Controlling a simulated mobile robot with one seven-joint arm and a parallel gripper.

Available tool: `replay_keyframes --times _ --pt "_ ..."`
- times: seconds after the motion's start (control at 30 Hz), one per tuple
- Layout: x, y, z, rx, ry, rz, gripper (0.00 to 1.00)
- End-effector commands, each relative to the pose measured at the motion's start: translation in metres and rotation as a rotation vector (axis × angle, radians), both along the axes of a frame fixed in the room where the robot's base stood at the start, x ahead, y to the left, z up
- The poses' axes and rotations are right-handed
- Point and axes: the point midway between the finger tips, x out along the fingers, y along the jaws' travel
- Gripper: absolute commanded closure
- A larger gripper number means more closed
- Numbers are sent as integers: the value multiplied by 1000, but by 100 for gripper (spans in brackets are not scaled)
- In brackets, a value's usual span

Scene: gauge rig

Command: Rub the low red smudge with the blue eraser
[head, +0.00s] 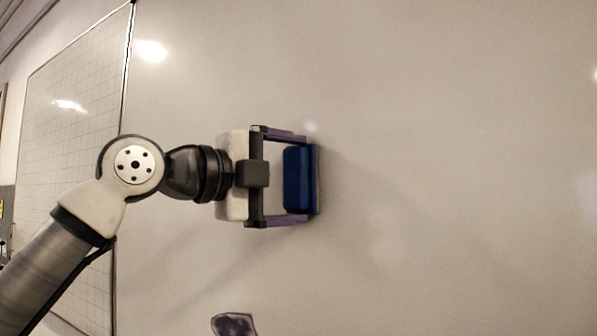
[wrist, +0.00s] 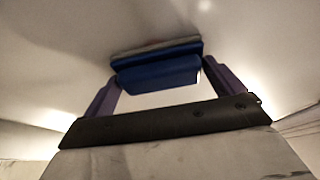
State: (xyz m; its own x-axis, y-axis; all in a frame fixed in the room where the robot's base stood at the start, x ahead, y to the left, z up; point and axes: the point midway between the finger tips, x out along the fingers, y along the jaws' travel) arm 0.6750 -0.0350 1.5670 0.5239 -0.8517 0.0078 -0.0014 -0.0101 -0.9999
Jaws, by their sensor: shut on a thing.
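The blue eraser (head: 298,180) is held between the two purple fingers of my gripper (head: 288,180), near the middle of the head view. Its long side runs up and down there, and its far face is at or very close to the whiteboard (head: 450,150); I cannot tell whether it touches. In the wrist view the eraser (wrist: 157,70) spans the fingers of my gripper (wrist: 160,84), with its grey pad toward the board.
A gridded board panel (head: 75,120) with a dark edge strip stands at the left. A dark purplish piece with a pale edge (head: 234,324) is cut off at the bottom; I cannot tell what it is. The board to the right of the eraser is clear.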

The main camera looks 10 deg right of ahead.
Motion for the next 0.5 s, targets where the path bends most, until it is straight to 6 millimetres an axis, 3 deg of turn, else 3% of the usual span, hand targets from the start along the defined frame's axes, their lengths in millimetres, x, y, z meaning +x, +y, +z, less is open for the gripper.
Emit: replay_keyframes --times 0.5 --pt "20 28 0 -1 1 3 27"
